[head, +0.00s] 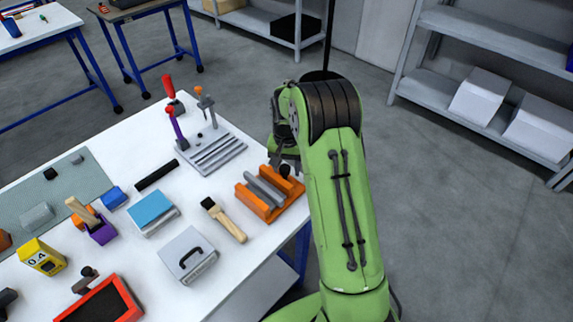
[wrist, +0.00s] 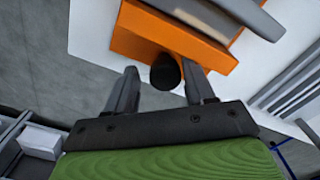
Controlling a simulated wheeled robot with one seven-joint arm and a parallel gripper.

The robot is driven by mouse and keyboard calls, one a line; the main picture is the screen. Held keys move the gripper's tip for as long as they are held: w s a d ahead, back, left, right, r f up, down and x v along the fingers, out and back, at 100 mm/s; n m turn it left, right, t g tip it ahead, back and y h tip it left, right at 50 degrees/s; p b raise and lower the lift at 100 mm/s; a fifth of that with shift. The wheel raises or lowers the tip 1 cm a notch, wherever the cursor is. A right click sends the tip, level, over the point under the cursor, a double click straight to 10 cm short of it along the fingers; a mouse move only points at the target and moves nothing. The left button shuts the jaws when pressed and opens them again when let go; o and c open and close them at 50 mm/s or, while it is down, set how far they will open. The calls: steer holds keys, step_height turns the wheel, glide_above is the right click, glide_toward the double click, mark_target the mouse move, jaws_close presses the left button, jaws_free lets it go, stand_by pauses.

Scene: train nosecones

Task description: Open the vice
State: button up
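The vice (head: 258,205) is orange with grey jaw bars and sits at the right edge of the white table. In the wrist view its orange end block (wrist: 150,38) fills the top middle, with a grey bar above it. A black round knob (wrist: 166,73) sticks out of that block; it also shows in the head view (head: 285,171). My gripper (wrist: 161,72) is open, its two grey fingers on either side of the knob, with visible gaps between them and it. In the head view my arm mostly hides the gripper.
A grey slotted plate (head: 213,152) with red- and purple-handled clamps stands behind the vice. A wooden-handled brush (head: 225,220) and a grey box with a black handle (head: 187,257) lie to the left. Shelving (head: 490,50) stands at the right, with clear floor before it.

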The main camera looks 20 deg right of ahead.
steer(key=shift+a, duration=0.4)
